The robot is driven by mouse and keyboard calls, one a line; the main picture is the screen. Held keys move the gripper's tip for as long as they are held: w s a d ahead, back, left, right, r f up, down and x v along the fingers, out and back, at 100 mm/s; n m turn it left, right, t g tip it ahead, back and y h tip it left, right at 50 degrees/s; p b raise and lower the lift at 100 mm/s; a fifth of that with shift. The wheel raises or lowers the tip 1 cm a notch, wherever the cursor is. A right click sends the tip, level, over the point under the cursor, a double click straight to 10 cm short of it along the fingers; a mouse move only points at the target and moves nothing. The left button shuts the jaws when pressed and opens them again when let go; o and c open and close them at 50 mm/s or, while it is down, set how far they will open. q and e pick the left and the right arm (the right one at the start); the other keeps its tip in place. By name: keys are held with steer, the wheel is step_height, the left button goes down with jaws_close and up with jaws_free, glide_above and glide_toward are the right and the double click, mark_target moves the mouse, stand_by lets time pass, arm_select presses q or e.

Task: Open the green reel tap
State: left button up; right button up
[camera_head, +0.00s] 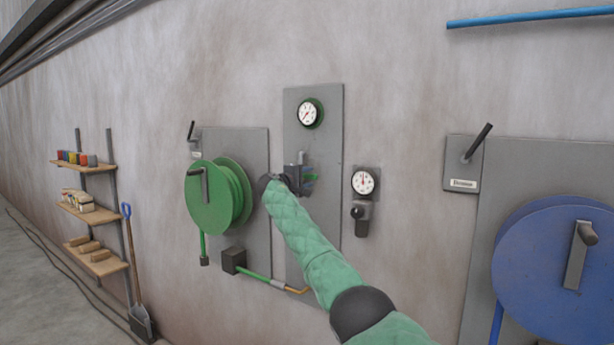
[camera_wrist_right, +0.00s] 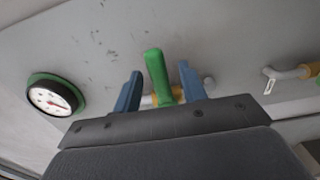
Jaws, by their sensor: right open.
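The green tap lever (camera_wrist_right: 157,75) stands up between the two blue fingers of my right gripper (camera_wrist_right: 160,72) in the right wrist view, with its brass-coloured body partly hidden behind them. The jaws are open, with a visible gap on each side of the lever. In the head view my right gripper (camera_head: 306,182) is at the grey wall panel (camera_head: 318,130), below the green-rimmed gauge (camera_head: 308,113), and covers most of the tap. The green hose reel (camera_head: 210,198) hangs to the left of that panel. My left gripper is not in view.
A second gauge (camera_head: 363,181) with a dark fitting (camera_head: 361,212) sits close to the right of my gripper. A blue reel (camera_head: 555,265) is at far right. Wooden shelves (camera_head: 90,213) and a shovel (camera_head: 140,318) stand at left.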

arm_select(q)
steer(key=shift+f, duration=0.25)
arm_select(e)
steer(key=shift+w+d, duration=0.1)
steer(key=shift+d, duration=0.05)
jaws_close()
